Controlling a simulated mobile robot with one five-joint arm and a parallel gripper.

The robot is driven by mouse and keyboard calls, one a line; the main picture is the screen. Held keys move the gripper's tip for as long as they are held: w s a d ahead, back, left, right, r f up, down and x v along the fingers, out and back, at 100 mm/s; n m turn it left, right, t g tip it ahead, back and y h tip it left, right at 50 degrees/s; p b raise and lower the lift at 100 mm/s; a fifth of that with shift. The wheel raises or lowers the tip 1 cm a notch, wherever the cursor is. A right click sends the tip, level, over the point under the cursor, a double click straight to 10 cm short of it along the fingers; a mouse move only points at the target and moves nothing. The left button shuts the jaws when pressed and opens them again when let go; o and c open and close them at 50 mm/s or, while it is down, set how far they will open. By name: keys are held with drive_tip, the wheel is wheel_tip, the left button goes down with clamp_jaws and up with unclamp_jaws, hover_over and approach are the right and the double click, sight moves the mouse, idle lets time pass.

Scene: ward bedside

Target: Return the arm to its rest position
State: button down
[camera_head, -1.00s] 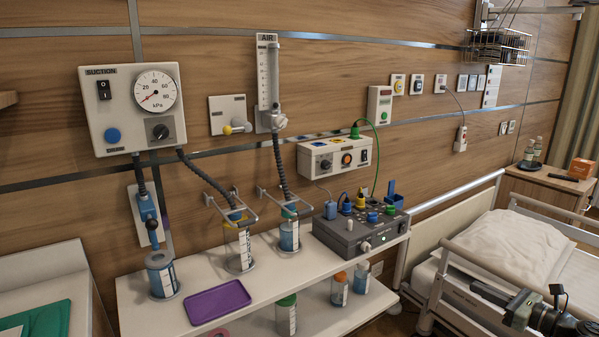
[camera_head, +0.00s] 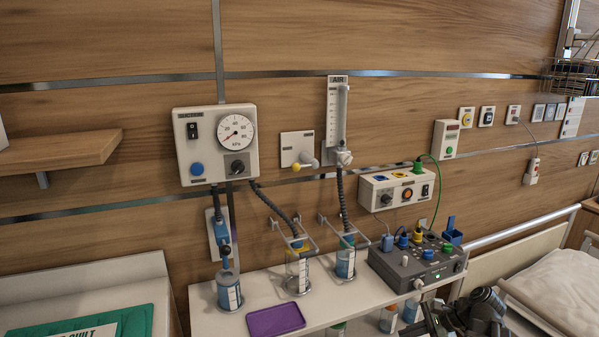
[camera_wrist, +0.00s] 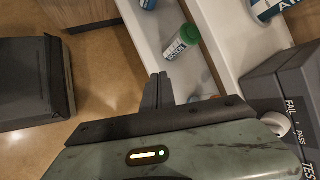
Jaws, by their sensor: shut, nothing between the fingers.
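My arm shows at the lower right of the head view, in front of the bed and the shelf unit's right end; its gripper cannot be made out clearly there. In the wrist view my gripper (camera_wrist: 158,92) is shut, with nothing between its fingers. A grey test box (camera_wrist: 285,85) with FAIL, PASS and TEST labels is close on the right of the wrist view.
In the head view the grey box (camera_head: 415,272) stands on the white shelf (camera_head: 340,290) with tubed jars and a purple tray (camera_head: 275,320). The bed (camera_head: 560,285) is at the right. A dark box (camera_wrist: 35,90) stands on the floor, with open floor beside it.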

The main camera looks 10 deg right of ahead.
drive_tip(key=a+r+n+g+h+p, duration=0.2)
drive_tip(key=a+n+h+p, duration=0.1)
drive_tip(key=a+n, duration=0.5)
drive_tip(key=s+a+r+n+g+h+p, duration=0.1)
drive_tip(key=a+r+n+g+h+p, duration=0.2)
drive_tip(key=a+n+p, duration=0.2)
drive_tip(key=a+n, duration=0.3)
drive_tip(key=a, duration=0.4)
drive_tip(key=shift+a+h+p, duration=0.25)
drive_tip(key=shift+h+p, duration=0.05)
drive_tip(key=shift+p, duration=0.1)
idle(0.4)
